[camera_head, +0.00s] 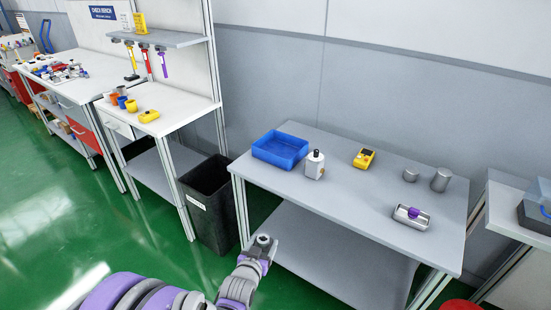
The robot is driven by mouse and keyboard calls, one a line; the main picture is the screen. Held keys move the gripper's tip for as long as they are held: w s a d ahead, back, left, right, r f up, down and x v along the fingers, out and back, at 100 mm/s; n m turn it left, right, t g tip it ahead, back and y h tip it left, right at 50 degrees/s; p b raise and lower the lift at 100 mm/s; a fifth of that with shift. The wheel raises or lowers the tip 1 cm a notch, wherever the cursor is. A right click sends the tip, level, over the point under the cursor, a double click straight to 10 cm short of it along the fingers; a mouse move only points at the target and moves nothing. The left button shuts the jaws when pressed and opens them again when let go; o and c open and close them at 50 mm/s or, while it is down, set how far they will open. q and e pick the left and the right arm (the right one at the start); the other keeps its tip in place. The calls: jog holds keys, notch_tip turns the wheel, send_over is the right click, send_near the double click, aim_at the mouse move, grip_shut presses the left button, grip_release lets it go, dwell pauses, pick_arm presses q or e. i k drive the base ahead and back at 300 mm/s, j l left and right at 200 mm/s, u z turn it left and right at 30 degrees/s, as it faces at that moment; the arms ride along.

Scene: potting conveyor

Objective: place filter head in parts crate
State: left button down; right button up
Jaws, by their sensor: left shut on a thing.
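My left gripper (261,250) reaches in from the bottom left and is shut on a small round grey piece with a dark centre, which appears to be the filter head (263,239). It shows in front of the near left side of the grey table. The gripper hides part of the piece. The blue parts crate (262,156) sits on the table's far left corner, beyond and apart from the gripper. Its inside looks empty from here. My right gripper is out of view.
On the grey table (350,195) a white bottle with a black cap (314,167) stands just right of the crate. A black bin (208,200) stands left.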

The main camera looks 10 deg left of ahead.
aim_at(280, 153)
jog(key=i+j+u, duration=0.7)
jog(key=i+j+z, duration=0.55)
jog(key=j, duration=0.1)
